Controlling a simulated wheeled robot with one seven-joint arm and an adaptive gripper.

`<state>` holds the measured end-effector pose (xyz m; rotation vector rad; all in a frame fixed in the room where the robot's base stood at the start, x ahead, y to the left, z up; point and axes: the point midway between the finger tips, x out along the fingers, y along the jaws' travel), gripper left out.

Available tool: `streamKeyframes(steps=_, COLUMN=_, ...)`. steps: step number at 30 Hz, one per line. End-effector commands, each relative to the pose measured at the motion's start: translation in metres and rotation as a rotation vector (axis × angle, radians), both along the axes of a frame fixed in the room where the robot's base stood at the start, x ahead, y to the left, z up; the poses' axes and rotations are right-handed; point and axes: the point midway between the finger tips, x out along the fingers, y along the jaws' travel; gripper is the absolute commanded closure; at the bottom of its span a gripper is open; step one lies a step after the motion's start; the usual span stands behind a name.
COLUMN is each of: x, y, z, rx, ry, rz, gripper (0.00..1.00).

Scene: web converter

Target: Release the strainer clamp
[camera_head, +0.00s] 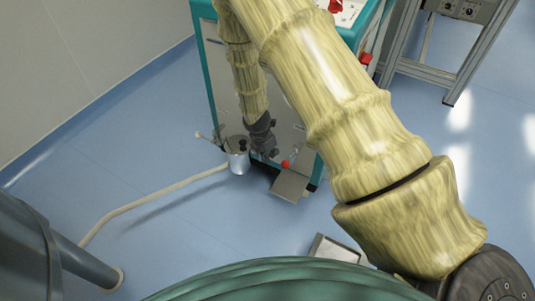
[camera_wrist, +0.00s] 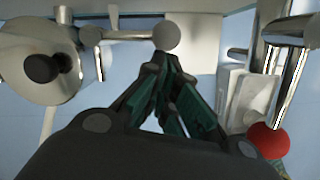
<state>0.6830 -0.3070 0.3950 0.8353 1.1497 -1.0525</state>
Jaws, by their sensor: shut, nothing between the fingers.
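The strainer is a shiny metal canister (camera_head: 239,162) low at the front of the machine. Its round metal lid with a dark knob (camera_wrist: 41,68) is at the left of the wrist view. Beside it, a horizontal rod ends in a pale grey ball (camera_wrist: 166,37), which looks like the clamp's lever. A pale ball-ended rod (camera_head: 199,134) also shows left of the canister in the head view. My gripper (camera_wrist: 164,62) is shut and empty, its fingertips just below the ball in the picture. I cannot tell whether they touch it. In the head view my gripper (camera_head: 268,150) is right of the canister.
A red ball knob (camera_wrist: 267,140) is close to my gripper's right side, near shiny metal pipes (camera_wrist: 291,72). A grey plate (camera_head: 289,186) juts from the machine's foot. A pale hose (camera_head: 150,201) runs left across the floor from the canister. Open blue floor lies around.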

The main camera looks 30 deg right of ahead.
Motion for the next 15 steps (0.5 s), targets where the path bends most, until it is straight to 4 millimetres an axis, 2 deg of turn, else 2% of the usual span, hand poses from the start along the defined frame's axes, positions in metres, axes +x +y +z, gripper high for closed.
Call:
streamKeyframes(steps=11, x=-0.0004, y=-0.0003, z=-0.0001, rx=-0.001, ry=0.0, rz=-0.001, gripper=1.0)
streamKeyframes(steps=15, x=-0.0023, y=0.0054, z=0.0027, rx=-0.001, ry=0.001, rz=0.0, gripper=1.0)
